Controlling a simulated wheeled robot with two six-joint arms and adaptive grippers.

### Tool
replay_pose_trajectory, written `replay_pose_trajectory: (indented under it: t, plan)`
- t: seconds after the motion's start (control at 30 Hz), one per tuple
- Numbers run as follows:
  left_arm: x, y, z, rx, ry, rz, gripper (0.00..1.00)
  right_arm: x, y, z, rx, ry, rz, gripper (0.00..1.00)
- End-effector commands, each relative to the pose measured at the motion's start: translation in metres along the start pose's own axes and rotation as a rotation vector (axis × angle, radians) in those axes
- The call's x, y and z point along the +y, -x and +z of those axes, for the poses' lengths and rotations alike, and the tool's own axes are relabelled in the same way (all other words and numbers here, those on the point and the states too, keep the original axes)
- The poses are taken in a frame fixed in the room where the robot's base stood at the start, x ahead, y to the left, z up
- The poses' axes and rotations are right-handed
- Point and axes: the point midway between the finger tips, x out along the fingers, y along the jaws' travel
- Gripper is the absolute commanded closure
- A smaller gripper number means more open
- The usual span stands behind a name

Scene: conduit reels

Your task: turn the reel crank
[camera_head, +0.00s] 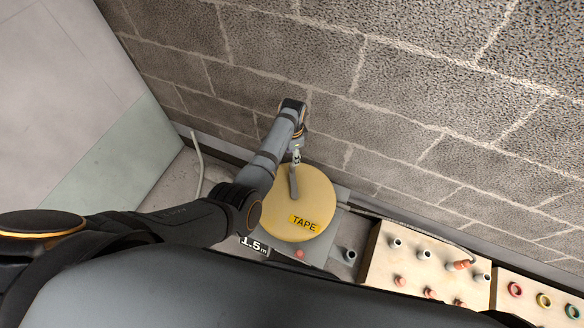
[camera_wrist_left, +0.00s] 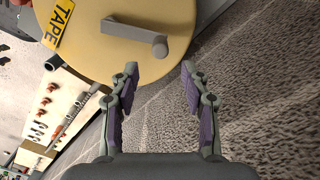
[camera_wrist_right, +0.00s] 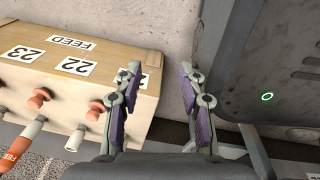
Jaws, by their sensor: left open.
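The yellow reel (camera_head: 318,202) carries a TAPE label and stands by the block wall in the head view. Its grey crank (camera_head: 293,182) is a flat bar across the reel's face. In the left wrist view the crank (camera_wrist_left: 125,32) ends in a stubby knob (camera_wrist_left: 160,47). My left gripper (camera_head: 296,158) is at the crank's upper end in the head view. In the left wrist view my left gripper (camera_wrist_left: 160,72) is open and empty, with the knob just beyond its fingertips. My right gripper (camera_wrist_right: 160,72) is open and empty, away from the reel.
A pale box with pegs (camera_head: 412,262) stands right of the reel, and a cable ends there in an orange plug (camera_head: 461,265). A box with coloured rings (camera_head: 540,301) is further right. In the right wrist view a wooden FEED box (camera_wrist_right: 90,75) and a dark panel (camera_wrist_right: 275,65) flank my right gripper.

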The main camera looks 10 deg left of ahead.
Motion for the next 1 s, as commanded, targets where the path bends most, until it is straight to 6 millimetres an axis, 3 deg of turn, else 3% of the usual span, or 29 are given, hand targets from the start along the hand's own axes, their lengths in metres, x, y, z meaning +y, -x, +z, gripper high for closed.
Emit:
replay_pose_trajectory:
  t: [0.03, 0.17, 0.4, 0.6, 1.0]
  plan:
    - [0.000, -0.022, 0.000, 0.000, 0.000, 0.000, 0.54, -0.002, -0.023, 0.006, -0.006, 0.000, 0.000, 0.60]
    - [0.000, -0.047, 0.000, 0.000, 0.001, 0.000, 0.54, 0.001, -0.048, -0.010, 0.007, 0.001, 0.005, 0.60]
    - [0.000, -0.069, 0.000, 0.001, 0.002, -0.001, 0.54, 0.001, -0.049, -0.073, 0.033, -0.001, 0.006, 0.60]
    - [0.000, -0.083, 0.000, 0.001, 0.002, 0.000, 0.54, 0.000, -0.043, -0.105, 0.044, -0.001, 0.005, 0.60]
    - [0.000, -0.085, 0.000, 0.001, 0.002, 0.000, 0.54, -0.001, -0.035, -0.117, 0.046, -0.001, 0.004, 0.60]
